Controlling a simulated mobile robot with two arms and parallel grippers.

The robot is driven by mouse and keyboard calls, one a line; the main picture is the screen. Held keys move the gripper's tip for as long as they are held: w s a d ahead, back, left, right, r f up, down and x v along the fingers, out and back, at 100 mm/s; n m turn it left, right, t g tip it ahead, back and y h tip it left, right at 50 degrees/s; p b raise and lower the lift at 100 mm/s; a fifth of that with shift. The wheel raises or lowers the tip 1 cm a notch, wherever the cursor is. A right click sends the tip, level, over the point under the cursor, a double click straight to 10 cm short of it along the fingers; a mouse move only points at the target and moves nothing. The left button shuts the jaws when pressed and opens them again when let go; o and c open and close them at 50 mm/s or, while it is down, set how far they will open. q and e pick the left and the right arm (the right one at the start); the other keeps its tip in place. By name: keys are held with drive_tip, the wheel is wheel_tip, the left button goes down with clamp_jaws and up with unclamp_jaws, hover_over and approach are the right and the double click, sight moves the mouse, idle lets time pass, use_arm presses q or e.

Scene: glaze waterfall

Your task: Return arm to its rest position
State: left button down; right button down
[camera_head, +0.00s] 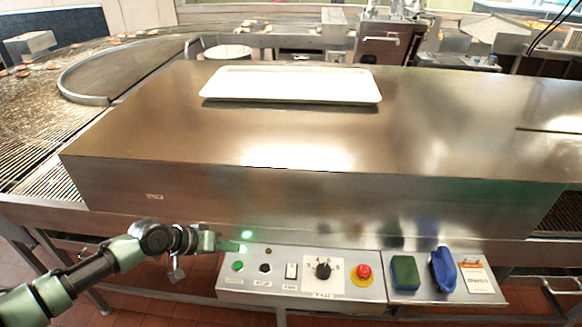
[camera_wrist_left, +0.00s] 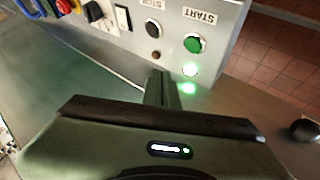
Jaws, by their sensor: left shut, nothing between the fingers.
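My left arm comes in from the lower left in the head view. Its left gripper (camera_head: 230,242) is beside the upper left corner of the control panel (camera_head: 345,287), close to a lit green lamp (camera_head: 247,235). In the left wrist view the narrow closed fingers (camera_wrist_left: 161,88) point toward the panel, with nothing between them. The green START button (camera_wrist_left: 194,44) and black STOP button (camera_wrist_left: 153,29) lie just beyond the fingertips. The fingers look apart from the buttons. My right gripper is in neither view.
A big steel housing (camera_head: 300,190) stands behind the panel, with a white tray (camera_head: 290,85) on top. A conveyor (camera_head: 35,110) curves at the left.

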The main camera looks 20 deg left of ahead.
use_arm(q)
drive_tip(key=s+d+f+m+g, duration=0.2)
drive_tip(key=s+d+f, duration=0.1)
drive_tip(key=s+d, duration=0.4)
drive_tip(key=s+d+f+m+g, duration=0.1)
drive_tip(key=s+d+f+m, duration=0.2)
drive_tip(key=s+d, duration=0.45)
drive_tip(key=s+a+r+n+y, duration=0.15)
drive_tip(key=s+r+y, duration=0.3)
drive_tip(key=s, duration=0.55)
wheel_tip(320, 180, down, 27)
drive_tip(key=s+g, duration=0.2)
drive_tip(key=s+a+f, duration=0.1)
drive_tip(key=s+f, duration=0.7)
drive_tip(key=s+a+f+g, duration=0.1)
drive_tip(key=s+a+f, duration=0.1)
drive_tip(key=s+f, duration=0.6)
drive_tip(key=shift+s+a+f+m+g+y, duration=0.25)
drive_tip(key=shift+s+f+m+g+y, duration=0.1)
drive_tip(key=shift+s+m, duration=0.1)
drive_tip(key=shift+w, duration=0.1)
